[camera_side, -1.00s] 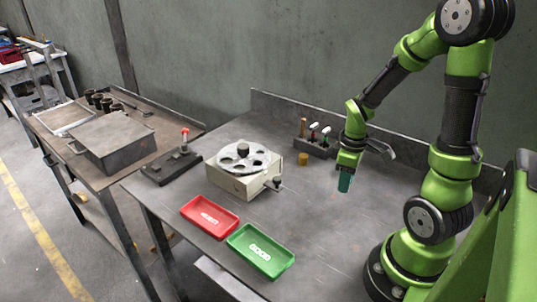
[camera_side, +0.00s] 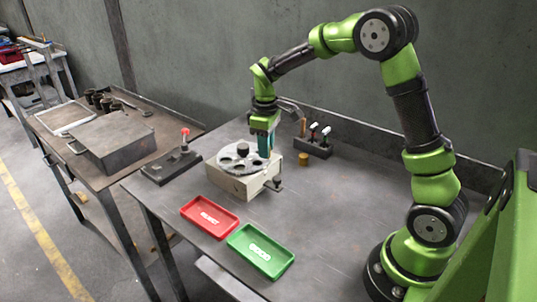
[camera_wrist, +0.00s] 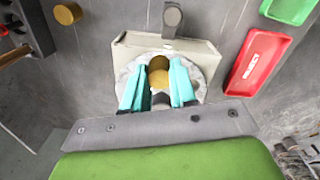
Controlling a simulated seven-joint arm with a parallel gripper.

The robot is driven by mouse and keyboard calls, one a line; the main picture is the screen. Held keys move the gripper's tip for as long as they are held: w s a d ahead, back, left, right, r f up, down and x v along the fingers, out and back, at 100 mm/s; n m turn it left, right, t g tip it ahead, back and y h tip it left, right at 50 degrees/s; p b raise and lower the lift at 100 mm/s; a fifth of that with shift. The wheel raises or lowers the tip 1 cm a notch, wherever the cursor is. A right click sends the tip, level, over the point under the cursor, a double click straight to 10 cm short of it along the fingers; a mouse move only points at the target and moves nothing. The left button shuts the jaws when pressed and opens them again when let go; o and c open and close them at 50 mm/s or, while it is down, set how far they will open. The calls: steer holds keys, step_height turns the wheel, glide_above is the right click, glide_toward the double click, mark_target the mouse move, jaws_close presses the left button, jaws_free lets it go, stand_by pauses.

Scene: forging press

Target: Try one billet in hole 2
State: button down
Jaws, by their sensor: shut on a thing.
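My gripper (camera_side: 264,152) points down over the right side of the grey round plate with holes (camera_side: 232,160), which tops a cream box (camera_side: 237,186). In the wrist view the teal fingers of my gripper (camera_wrist: 158,82) are shut on a brass billet (camera_wrist: 160,77), seen end-on over the plate (camera_wrist: 203,84). The side view hides that billet behind the fingers. I cannot tell which hole is hole 2, or whether the billet is touching the plate. A second brass billet (camera_side: 304,159) stands on the table, also in the wrist view (camera_wrist: 67,13).
A red REJECT tray (camera_side: 210,231) and a green tray (camera_side: 260,266) lie in front of the box. A dark stand with a red-topped lever (camera_side: 171,166) is at left. A tool rack (camera_side: 314,149) stands behind. The table's right middle is clear.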

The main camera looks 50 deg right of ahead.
steer(key=shift+w+a+f+m, duration=0.25)
steer(key=shift+w+f+m, duration=0.1)
steer(key=shift+w, duration=0.3)
steer(key=shift+w+a+f+m, duration=0.25)
steer(key=shift+w+f, duration=0.1)
steer(key=shift+w, duration=0.25)
steer(key=shift+f, duration=0.8)
stand_by(0.9)
stand_by(0.3)
steer(key=c, duration=0.8)
jaws_free()
steer(key=shift+r, duration=5)
